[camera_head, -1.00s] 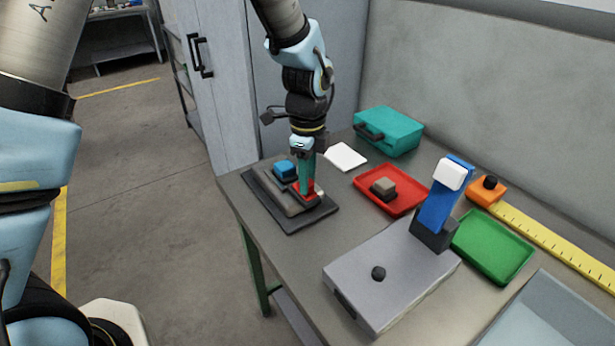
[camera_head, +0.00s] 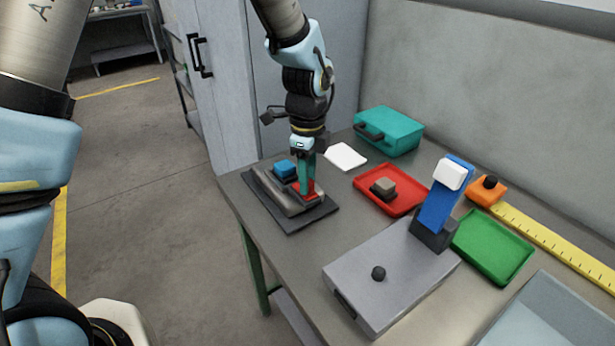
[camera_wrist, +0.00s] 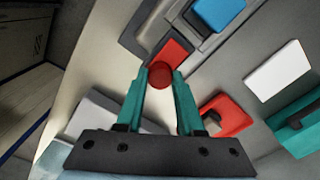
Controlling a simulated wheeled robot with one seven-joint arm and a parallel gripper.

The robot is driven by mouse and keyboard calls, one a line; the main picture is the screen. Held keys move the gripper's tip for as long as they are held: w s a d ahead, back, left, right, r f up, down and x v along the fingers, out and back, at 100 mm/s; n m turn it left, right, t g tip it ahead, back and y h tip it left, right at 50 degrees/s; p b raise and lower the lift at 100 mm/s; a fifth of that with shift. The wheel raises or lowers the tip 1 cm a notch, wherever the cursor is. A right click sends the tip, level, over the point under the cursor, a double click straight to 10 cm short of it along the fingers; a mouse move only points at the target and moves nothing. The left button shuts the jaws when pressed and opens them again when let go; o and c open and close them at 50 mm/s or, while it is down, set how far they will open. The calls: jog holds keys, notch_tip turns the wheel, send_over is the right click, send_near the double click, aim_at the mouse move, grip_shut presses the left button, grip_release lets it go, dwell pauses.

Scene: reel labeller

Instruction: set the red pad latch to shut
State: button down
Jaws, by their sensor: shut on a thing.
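The red pad latch (camera_head: 313,196) sits on the dark grey base plate (camera_head: 296,224) at the left end of the table. In the wrist view its red block (camera_wrist: 176,52) shows just beyond a round red knob (camera_wrist: 159,75). My gripper (camera_wrist: 160,82) is shut on the red knob, with a teal finger on each side of it. In the head view my gripper (camera_head: 306,188) points down over the latch, and its fingers hide part of it. A blue pad (camera_head: 285,170) sits beside it on the same fixture. I cannot tell the latch's exact setting.
A red tray (camera_head: 366,199) with a grey-brown block (camera_head: 383,187) lies to the right. A grey box (camera_head: 355,290) with a blue lever (camera_head: 440,205) stands nearer. A white card (camera_head: 345,156) and teal case (camera_head: 392,130) are behind. A green tray (camera_head: 495,250) lies farther right.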

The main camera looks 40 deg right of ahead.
jog(key=shift+w, duration=0.1)
jog(key=shift+w+d, duration=0.1)
jog(key=shift+w, duration=1.75)
jog(key=c, duration=0.5)
grip_release()
notch_tip(320, 180, up, 11)
jog(key=b, duration=0.2)
jog(key=shift+b, duration=0.4)
jog(key=shift+f, duration=0.1)
